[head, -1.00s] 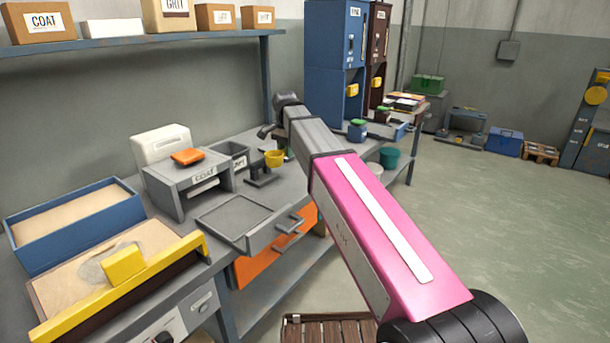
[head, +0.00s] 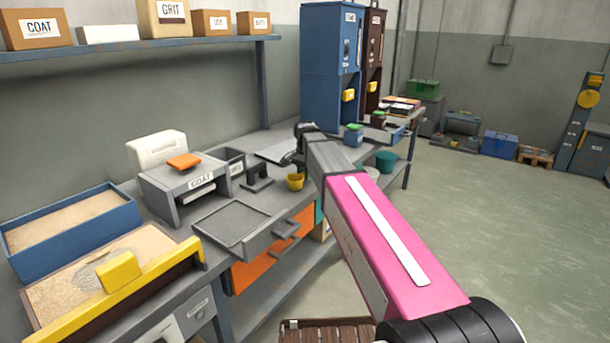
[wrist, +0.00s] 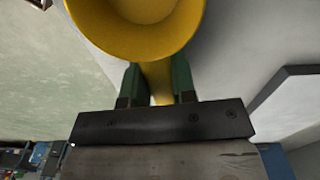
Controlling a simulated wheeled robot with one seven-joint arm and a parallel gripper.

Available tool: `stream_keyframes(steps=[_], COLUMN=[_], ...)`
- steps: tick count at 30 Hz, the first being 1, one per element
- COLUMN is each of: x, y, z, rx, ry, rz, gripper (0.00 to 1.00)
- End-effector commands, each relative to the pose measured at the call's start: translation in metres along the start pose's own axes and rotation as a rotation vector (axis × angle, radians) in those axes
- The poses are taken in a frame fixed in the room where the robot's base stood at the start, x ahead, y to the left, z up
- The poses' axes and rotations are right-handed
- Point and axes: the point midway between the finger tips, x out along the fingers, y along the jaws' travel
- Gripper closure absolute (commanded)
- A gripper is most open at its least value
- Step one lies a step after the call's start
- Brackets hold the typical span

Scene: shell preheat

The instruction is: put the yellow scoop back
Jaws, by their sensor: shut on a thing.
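The yellow scoop (head: 295,182) shows in the head view near the front edge of the bench, right of a small dark stand (head: 258,184). In the wrist view the round bowl of the scoop (wrist: 138,22) fills the top middle. My gripper (wrist: 157,82) is shut on its handle, between two green fingers. In the head view my dark wrist is just above the scoop and my fingers cannot be made out. The stand's top is bare. I cannot tell how high the scoop is above the bench.
A grey tray (head: 232,223) lies in front. Blue and brown dispensers (head: 332,70) stand farther back. A flat grey plate (head: 275,150) lies behind the stand.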

Motion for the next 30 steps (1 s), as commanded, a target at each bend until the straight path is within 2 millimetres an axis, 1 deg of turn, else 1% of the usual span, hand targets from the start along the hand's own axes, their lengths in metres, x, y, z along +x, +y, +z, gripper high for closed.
stream_keyframes(steps=[10, 11, 12, 13, 23, 26, 30], x=[0.003, 0.003, 0.003, 0.003, 0.001, -0.005, -0.025], y=[0.0, 0.0, 0.0, 0.0, 0.0, -0.001, -0.001], z=[0.0, 0.0, 0.0, 0.0, 0.0, 0.0, 0.0], rx=[0.0, 0.0, 0.0, 0.0, 0.0, 0.0, 0.0], ry=[0.0, 0.0, 0.0, 0.0, 0.0, 0.001, 0.001], rz=[0.0, 0.0, 0.0, 0.0, 0.0, -0.001, -0.002], gripper=[1.0, 0.72, 0.59, 0.49, 0.49, 0.49, 0.49])
